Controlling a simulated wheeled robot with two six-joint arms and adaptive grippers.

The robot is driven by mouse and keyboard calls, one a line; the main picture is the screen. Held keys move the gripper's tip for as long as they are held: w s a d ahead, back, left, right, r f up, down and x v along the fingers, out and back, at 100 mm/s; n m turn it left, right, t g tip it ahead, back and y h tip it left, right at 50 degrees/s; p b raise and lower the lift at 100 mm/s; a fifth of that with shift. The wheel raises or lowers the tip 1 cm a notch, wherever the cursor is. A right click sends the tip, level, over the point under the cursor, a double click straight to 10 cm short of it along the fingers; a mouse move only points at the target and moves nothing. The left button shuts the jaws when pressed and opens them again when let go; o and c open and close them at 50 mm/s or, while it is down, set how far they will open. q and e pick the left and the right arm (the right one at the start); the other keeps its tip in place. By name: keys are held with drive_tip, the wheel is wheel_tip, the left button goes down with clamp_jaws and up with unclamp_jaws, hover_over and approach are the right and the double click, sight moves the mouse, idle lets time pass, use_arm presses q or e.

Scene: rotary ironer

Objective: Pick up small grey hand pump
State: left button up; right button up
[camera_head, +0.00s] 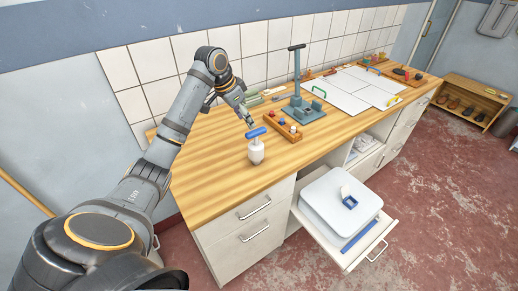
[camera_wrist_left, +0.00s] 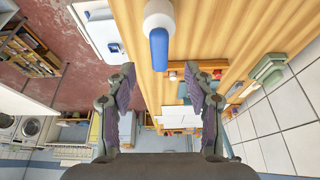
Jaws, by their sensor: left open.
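The small hand pump (camera_head: 256,155) has a pale grey-white body and a blue handle on top. It stands upright on the wooden worktop (camera_head: 215,185), near its front edge. In the left wrist view the pump (camera_wrist_left: 158,18) shows at the top, its blue handle pointing down the picture, centred between the fingers. My left gripper (camera_head: 249,119) is open and empty, just behind and above the blue handle. In the left wrist view the two fingers of this gripper (camera_wrist_left: 160,75) are spread wide, apart from the pump. My right gripper is not in view.
A wooden tray (camera_head: 285,133) with small parts and a blue-grey stand (camera_head: 298,85) with a tall post are to the right of the pump. An open drawer (camera_head: 345,250) with a white box juts out below. The worktop left of the pump is clear.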

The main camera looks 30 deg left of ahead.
sight(254, 132)
use_arm(q)
drive_tip(key=shift+s+x, duration=0.25)
drive_tip(key=shift+x, duration=0.95)
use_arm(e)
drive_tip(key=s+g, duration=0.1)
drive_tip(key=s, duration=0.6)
use_arm(q)
drive_tip(key=shift+w+a+f, duration=0.15)
drive_tip(key=shift+w+f, duration=0.7)
drive_tip(key=shift+f, duration=0.05)
drive_tip(key=shift+w+d+f+p, duration=0.25)
drive_tip(key=shift+d+f+p, duration=0.35)
drive_tip(key=shift+p, duration=0.4)
drive_tip(key=shift+p+x, duration=0.35)
drive_tip(key=shift+x, duration=0.85)
drive_tip(key=shift+w+f, duration=0.1)
drive_tip(key=shift+f, duration=0.45)
drive_tip(key=shift+r, duration=0.1)
drive_tip(key=c, duration=0.6)
drive_tip(key=shift+c, duration=1.3)
clamp_jaws()
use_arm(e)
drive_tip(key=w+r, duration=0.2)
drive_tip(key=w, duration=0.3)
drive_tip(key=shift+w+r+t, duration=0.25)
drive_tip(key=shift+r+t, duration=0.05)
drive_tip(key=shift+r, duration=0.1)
